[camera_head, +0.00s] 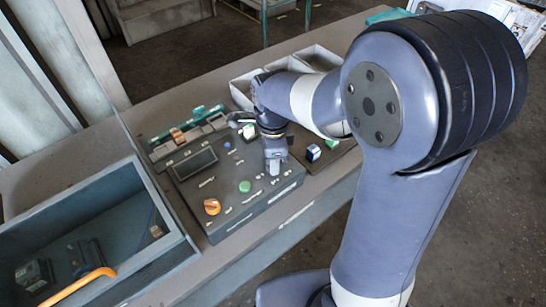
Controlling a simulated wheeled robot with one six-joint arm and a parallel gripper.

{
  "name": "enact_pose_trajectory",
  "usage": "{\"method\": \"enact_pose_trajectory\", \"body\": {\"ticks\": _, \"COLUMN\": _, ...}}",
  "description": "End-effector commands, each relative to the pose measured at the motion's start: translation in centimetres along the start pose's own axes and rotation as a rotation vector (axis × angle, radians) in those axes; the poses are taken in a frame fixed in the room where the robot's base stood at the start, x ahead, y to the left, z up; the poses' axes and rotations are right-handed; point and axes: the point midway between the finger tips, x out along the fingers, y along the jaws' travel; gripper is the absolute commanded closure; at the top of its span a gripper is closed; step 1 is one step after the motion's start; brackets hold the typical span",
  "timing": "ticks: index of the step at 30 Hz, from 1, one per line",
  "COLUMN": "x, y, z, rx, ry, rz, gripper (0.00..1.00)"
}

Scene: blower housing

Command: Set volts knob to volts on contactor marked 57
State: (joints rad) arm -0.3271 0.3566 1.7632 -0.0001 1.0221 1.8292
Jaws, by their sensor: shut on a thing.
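A dark grey control panel box (235,180) lies on the bench, with an orange knob (212,206), a green knob (245,186), a small blue part (227,145) and a dark display window (195,164). My gripper (273,168) points down at the panel's right part, right of the green knob. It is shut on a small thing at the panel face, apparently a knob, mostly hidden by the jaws. The panel's lettering is too small to read, so I cannot confirm the volts knob. I cannot make out a contactor marked 57.
A blue-grey bin (128,262) at lower left holds dark block-like parts (84,257) and an orange curved handle (78,288). Blocks with blue (313,152) and green (331,143) tops sit right of the panel. Pale open trays (318,57) stand behind. My arm hides the bench's right part.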

Motion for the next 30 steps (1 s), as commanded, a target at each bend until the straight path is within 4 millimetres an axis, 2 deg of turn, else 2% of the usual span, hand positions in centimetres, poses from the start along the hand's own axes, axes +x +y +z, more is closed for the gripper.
{"method": "enact_pose_trajectory", "body": {"ticks": 6, "x": -0.1, "y": -0.1, "z": 0.0, "rx": -0.001, "ry": -0.001, "rz": -0.004, "gripper": 0.9}}
{"method": "enact_pose_trajectory", "body": {"ticks": 7, "x": -0.1, "y": -0.1, "z": 0.0, "rx": -0.001, "ry": -0.001, "rz": -0.004, "gripper": 0.64}}
{"method": "enact_pose_trajectory", "body": {"ticks": 14, "x": -0.1, "y": -0.1, "z": 0.0, "rx": -0.001, "ry": -0.001, "rz": -0.002, "gripper": 0.45}}
{"method": "enact_pose_trajectory", "body": {"ticks": 23, "x": -0.3, "y": -0.1, "z": 0.0, "rx": -0.002, "ry": -0.001, "rz": -0.002, "gripper": 0.45}}
{"method": "enact_pose_trajectory", "body": {"ticks": 26, "x": -1.4, "y": -0.1, "z": 0.0, "rx": -0.002, "ry": -0.001, "rz": -0.004, "gripper": 0.45}}
{"method": "enact_pose_trajectory", "body": {"ticks": 30, "x": -4.1, "y": -0.1, "z": 0.0, "rx": -0.002, "ry": -0.002, "rz": -0.008, "gripper": 0.45}}
